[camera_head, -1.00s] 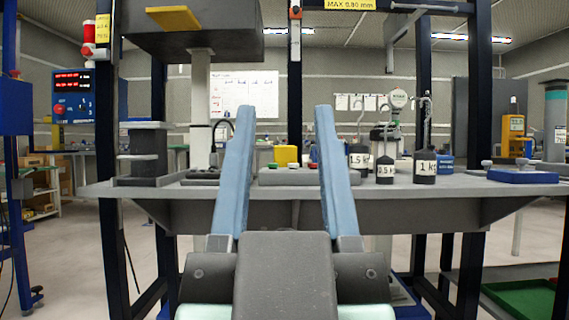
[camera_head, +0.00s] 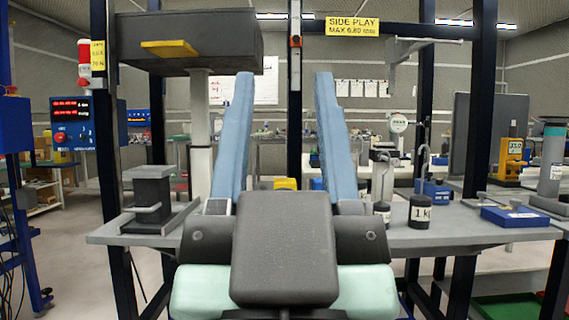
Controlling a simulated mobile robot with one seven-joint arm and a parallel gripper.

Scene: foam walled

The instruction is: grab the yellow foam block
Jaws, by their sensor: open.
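My gripper (camera_head: 284,85) is open and empty. Its two long blue fingers point forward and up, with a wide gap between them. The yellow block (camera_head: 285,183) sits on the grey bench (camera_head: 440,232), seen between the bases of the fingers. Its lower part is hidden behind my dark gripper body. The fingers are apart from it, and their tips stand above it in the picture.
Hanging weights, including a black one (camera_head: 420,211), stand on the bench at right, with a blue box (camera_head: 513,216) beyond. A dark press-like part (camera_head: 153,195) stands at left. Dark posts frame the bench, and a dark overhead housing (camera_head: 190,42) hangs upper left.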

